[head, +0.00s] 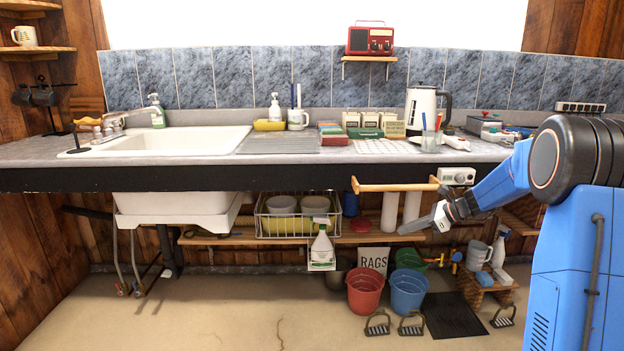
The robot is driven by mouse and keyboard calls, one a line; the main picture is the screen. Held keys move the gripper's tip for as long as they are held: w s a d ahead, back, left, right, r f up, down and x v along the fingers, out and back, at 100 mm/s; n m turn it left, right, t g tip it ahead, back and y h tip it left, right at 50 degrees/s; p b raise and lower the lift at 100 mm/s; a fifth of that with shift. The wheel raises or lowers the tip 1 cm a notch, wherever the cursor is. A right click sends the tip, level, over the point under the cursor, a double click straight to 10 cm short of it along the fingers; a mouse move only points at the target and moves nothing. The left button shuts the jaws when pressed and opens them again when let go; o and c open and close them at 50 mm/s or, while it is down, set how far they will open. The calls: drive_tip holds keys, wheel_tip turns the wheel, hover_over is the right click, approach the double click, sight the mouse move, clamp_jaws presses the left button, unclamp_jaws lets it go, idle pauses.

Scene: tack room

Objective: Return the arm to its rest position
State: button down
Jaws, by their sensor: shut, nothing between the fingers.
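My gripper (416,226) shows in the head view at the right of centre. It is shut and empty, at the end of my blue and black arm, which reaches in from the right. The gripper points left and slightly down. In the picture it lies below the counter's front edge, above the blue bucket (408,290) and just below a wooden rail (395,187). How far it is from the counter in depth I cannot tell.
A long grey counter (290,163) holds a white sink (160,140), a kettle (421,110) and several boxes. Below stand a red bucket (365,290), a wire basket (297,215) and a spray bottle (322,247). The floor at the front left is clear.

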drive_tip(key=s+a+r+n+g+h, duration=0.1)
drive_tip(key=s+a+r+n, duration=0.2)
drive_tip(key=s, duration=0.6)
drive_tip(key=s+a+r+n+h, duration=0.2)
drive_tip(key=s+n, duration=0.3)
drive_tip(key=s, duration=0.4)
drive_tip(key=s+a+r+n+g+h, duration=0.1)
drive_tip(key=s+a+r+n, duration=0.2)
drive_tip(key=s, duration=0.5)
drive_tip(key=s+d+f+n+h, duration=0.2)
drive_tip(key=s+n, duration=0.4)
drive_tip(key=s, duration=0.6)
drive_tip(key=s+d+f+n+t+h, duration=0.1)
drive_tip(key=s+n, duration=0.5)
drive_tip(key=s, duration=0.7)
drive_tip(key=shift+s+d+f+t+h, duration=0.2)
drive_tip(key=shift+d+f+t+h, duration=0.1)
drive_tip(key=shift+d+f+h, duration=0.8)
drive_tip(key=shift+a+r, duration=0.15)
drive_tip(key=shift+r, duration=0.05)
